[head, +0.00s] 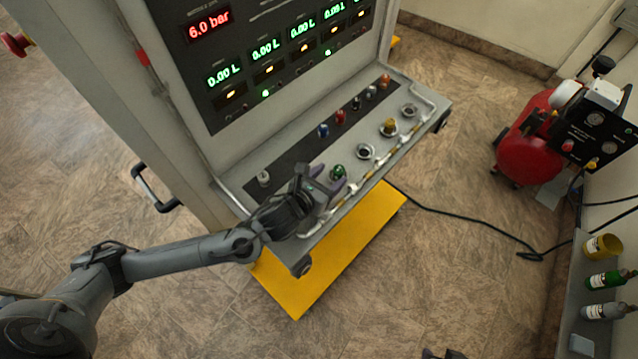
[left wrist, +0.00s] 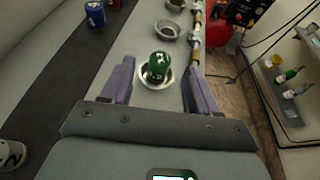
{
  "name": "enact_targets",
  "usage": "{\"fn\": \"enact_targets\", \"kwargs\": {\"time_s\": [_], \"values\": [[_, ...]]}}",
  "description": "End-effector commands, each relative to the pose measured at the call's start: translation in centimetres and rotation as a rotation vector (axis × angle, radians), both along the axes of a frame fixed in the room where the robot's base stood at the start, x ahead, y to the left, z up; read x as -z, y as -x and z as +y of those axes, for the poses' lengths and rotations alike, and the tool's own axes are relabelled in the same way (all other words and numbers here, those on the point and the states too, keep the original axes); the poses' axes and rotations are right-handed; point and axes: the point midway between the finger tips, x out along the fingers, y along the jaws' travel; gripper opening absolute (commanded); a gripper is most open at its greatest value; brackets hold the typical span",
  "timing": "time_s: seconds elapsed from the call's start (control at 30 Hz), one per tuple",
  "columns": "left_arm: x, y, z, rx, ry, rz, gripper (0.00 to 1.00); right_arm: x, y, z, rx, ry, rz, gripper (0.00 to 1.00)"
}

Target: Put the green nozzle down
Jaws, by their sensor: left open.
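The green nozzle (head: 338,172) sits in a small round metal cup near the front edge of the console's shelf. In the left wrist view the nozzle (left wrist: 159,66) stands in the cup (left wrist: 156,84), between the fingers. My left gripper (head: 328,182) is open, its purple fingers on either side of the nozzle with gaps showing in the left wrist view (left wrist: 160,78). A small dark shape at the bottom edge of the head view is perhaps my right gripper (head: 441,354); its jaws cannot be made out.
An empty cup (head: 365,151), a yellow nozzle (head: 388,126) in its cup and another cup (head: 409,110) line the shelf's front. Blue (head: 323,130) and red (head: 340,117) nozzles stand on the dark strip behind. The console panel (head: 265,70) rises behind. A red compressor (head: 530,140) stands right.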

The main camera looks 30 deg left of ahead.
Motion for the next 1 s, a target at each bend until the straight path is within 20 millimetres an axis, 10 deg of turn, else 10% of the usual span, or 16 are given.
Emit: {"fn": "enact_targets", "kwargs": {"time_s": [0.3, 1.0], "values": [[-1.4, 3.6, 0.5, 0.002, 0.001, 0.001, 0.6, 0.2, 0.0, -0.1, -0.003, 0.004, 0.0, 0.43], [-1.7, 4.0, 0.6, 0.001, 0.0, 0.001, 0.6, 0.1, -0.1, 0.1, 0.004, -0.005, -0.002, 0.43]]}}
